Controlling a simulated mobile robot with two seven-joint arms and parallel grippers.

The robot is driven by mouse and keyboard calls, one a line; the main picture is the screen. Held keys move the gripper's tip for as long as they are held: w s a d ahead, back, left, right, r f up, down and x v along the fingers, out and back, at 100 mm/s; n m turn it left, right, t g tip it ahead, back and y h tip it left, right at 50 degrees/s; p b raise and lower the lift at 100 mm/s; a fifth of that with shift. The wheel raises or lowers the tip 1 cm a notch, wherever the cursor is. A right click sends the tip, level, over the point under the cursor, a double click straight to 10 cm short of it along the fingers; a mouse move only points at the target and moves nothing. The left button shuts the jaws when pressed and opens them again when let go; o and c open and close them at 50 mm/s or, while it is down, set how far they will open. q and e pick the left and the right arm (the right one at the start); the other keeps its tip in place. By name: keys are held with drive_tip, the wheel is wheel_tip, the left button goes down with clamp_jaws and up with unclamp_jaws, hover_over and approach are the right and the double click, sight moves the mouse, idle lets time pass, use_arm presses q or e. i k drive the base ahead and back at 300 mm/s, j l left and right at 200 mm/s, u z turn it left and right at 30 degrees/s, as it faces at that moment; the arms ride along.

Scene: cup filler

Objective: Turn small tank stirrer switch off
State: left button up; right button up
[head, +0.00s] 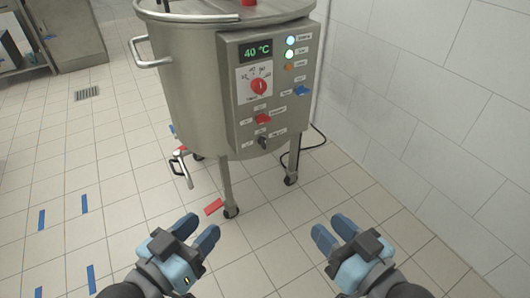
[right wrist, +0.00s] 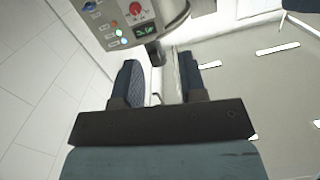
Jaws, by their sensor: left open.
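The steel tank (head: 190,75) stands on casters ahead of me, with a grey control panel (head: 245,95) on its front right. The panel has a green 40 °C display, a red knob (head: 259,86), a red switch (head: 263,119), a blue switch (head: 302,91) and a black switch (head: 263,142). The labels are too small to read, so I cannot tell which is the stirrer switch. My left gripper (head: 194,233) is open and empty, low in front of the tank. My right gripper (head: 334,231) is open and empty, below and right of the panel. The panel also shows in the right wrist view (right wrist: 105,22).
A tiled wall (head: 440,110) rises close on the right. A black cable (head: 318,140) runs by the tank's rear leg. A valve handle (head: 181,165) sticks out low on the left. Blue tape marks (head: 84,204) lie on open floor to the left.

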sight(262, 141)
drive_tip(key=i+j, duration=0.2)
drive_tip(key=i+j+z, duration=0.15)
drive_tip(key=j, duration=0.25)
drive_tip(key=i+j, duration=0.25)
drive_tip(key=i+j+z, duration=0.1)
drive_tip(key=j, duration=0.35)
drive_tip(key=i, duration=0.1)
